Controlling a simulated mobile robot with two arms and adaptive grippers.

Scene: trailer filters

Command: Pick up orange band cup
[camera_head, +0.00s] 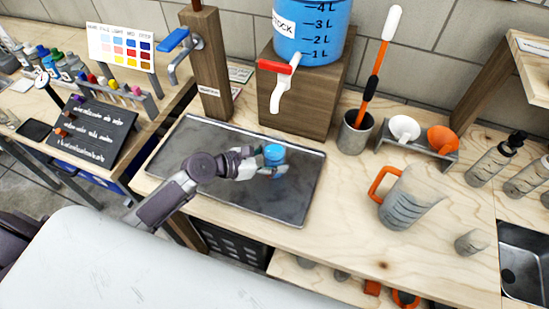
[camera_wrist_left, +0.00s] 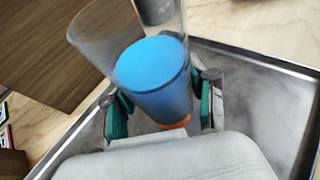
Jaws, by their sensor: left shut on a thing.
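The orange band cup (camera_wrist_left: 152,75) is a clear cup with blue liquid in it. Its orange band (camera_wrist_left: 178,123) shows low down in the left wrist view. In the head view the cup (camera_head: 274,154) is small and blue-topped, over the dark metal tray (camera_head: 195,138). My left gripper (camera_head: 268,170) is shut on the cup, with a teal finger pad on each side of it in the left wrist view (camera_wrist_left: 162,108). The cup looks about upright. Whether its base touches the tray is hidden. My right gripper is not in view.
A blue tank (camera_head: 308,35) with a red-handled tap (camera_head: 280,80) stands on a wooden block (camera_head: 305,100) behind the tray. A jug with an orange handle (camera_head: 412,197) and a grey holder (camera_head: 355,132) stand to the right. A black sign (camera_head: 92,132) is at left.

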